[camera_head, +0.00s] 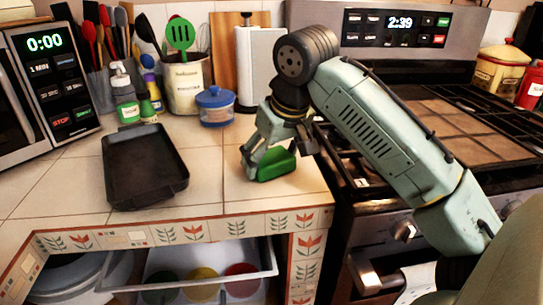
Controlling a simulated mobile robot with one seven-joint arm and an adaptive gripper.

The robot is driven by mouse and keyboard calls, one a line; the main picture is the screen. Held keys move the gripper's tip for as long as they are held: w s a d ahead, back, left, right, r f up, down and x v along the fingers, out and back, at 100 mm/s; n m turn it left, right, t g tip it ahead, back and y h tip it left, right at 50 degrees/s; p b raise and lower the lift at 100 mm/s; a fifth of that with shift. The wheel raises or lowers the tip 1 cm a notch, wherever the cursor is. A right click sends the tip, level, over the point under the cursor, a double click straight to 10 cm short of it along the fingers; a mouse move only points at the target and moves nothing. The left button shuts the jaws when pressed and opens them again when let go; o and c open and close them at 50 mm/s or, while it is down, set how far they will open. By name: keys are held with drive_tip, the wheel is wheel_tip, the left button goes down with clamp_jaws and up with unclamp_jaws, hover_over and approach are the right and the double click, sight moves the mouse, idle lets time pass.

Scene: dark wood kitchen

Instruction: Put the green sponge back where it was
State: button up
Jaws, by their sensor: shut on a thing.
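The green sponge (277,164) is at the right part of the tiled counter, beside the stove. My gripper (268,160) reaches down from above and is shut on the sponge, with a finger at its left side. The sponge is low over the counter tiles; I cannot tell whether it touches them. Part of the sponge is hidden by my gripper.
A black tray (145,168) lies left on the counter (215,185). Behind stand a soap bottle (125,97), a blue-lidded jar (215,106), a utensil crock (184,85) and a paper towel roll (258,65). The stove (440,125) is right. An open drawer (205,272) is below.

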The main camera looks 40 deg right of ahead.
drive_tip(key=shift+f, duration=0.1)
drive_tip(key=o, duration=1.1)
drive_tip(key=v, duration=1.2)
